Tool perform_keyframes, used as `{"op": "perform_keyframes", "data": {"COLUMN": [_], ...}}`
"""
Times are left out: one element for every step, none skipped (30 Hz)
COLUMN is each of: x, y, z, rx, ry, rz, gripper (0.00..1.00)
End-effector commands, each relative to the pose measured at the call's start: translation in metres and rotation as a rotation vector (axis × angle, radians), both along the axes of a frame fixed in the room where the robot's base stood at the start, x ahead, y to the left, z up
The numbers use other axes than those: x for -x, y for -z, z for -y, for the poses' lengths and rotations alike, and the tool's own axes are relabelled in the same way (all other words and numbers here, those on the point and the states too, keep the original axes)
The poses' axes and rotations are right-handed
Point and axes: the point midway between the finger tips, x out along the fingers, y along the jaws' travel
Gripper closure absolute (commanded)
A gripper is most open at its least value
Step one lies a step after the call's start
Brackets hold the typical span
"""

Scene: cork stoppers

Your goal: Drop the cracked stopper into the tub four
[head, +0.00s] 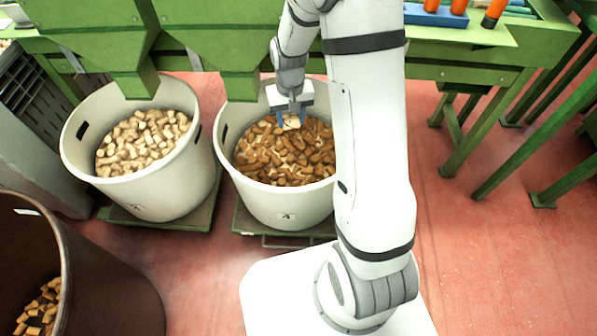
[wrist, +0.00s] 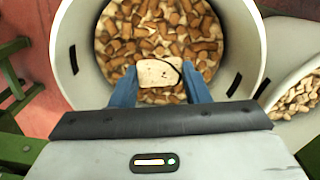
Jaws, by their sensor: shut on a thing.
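My gripper (head: 291,118) is shut on a pale cork stopper (wrist: 156,74). A dark curved crack line runs across the right part of the stopper's face in the wrist view. The stopper also shows in the head view, between the blue fingers. The gripper holds it over the middle tub (head: 283,208), a white round tub partly filled with brown stoppers. That tub also shows in the wrist view (wrist: 247,48), with its contents beneath the held stopper. A small label is on its front, too small to read surely. My arm hides its right side.
A second white tub (head: 190,165) with paler stoppers stands to the left. A dark brown bin (head: 110,290) with stoppers is at the lower left. Green machine chutes (head: 225,40) hang behind the tubs. The red floor (head: 480,250) at right is clear.

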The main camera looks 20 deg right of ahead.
Motion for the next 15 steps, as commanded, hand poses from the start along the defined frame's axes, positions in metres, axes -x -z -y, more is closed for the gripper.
{"op": "perform_keyframes", "data": {"x": [0.000, 0.000, 0.001, 0.001, 0.001, 0.001, 0.002, 0.002, 0.002, 0.002, 0.002, 0.002, 0.002, 0.002, 0.002], "y": [0.016, 0.018, 0.021, 0.022, 0.023, 0.024, 0.024, 0.025, 0.025, 0.025, 0.026, 0.028, 0.029, 0.031, 0.034], "z": [0.000, 0.000, 0.000, 0.000, 0.000, 0.000, 0.000, 0.000, 0.000, 0.000, 0.000, 0.000, 0.000, 0.000, 0.000], "rx": [0.000, 0.000, 0.000, 0.000, 0.000, 0.000, 0.000, 0.000, 0.000, 0.000, 0.000, 0.000, 0.000, 0.000, 0.000], "ry": [0.002, 0.003, 0.005, 0.006, 0.007, 0.008, 0.008, 0.009, 0.009, 0.009, 0.009, 0.010, 0.009, 0.009, 0.009], "rz": [0.003, 0.003, 0.002, 0.002, 0.002, 0.002, 0.002, 0.002, 0.002, 0.001, 0.001, 0.001, 0.001, 0.000, 0.000], "gripper": [0.79, 0.79, 0.79, 0.79, 0.79, 0.79, 0.79, 0.79, 0.79, 0.79, 0.79, 0.79, 0.79, 0.79, 0.79]}}
